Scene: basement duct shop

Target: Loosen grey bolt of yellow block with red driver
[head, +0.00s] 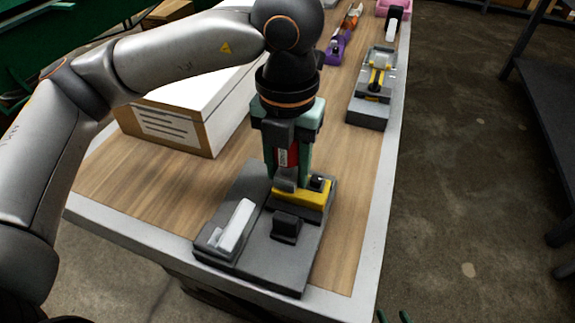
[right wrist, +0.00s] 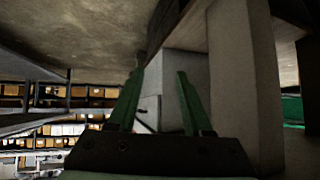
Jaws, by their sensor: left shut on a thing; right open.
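The yellow block (head: 308,196) sits on a dark grey fixture plate (head: 262,252) near the bench's near end. My left gripper (head: 288,165) points down over it, shut on the red driver (head: 291,154), which stands about upright. The driver's grey lower end meets the left part of the block's top; the grey bolt cannot be made out there, and I cannot tell if they touch. A dark bolt-like part (head: 317,183) stands on the block's right part. My right gripper (right wrist: 158,100) is open and empty, low beside the bench; its green tips show at the head view's bottom edge.
The plate also carries a white-topped part (head: 236,226) and a black block (head: 286,226). A white box with a brown side (head: 183,128) stands behind on the left. Another grey fixture with yellow (head: 375,85) and a purple item (head: 337,48) lie further back. Bare floor lies right.

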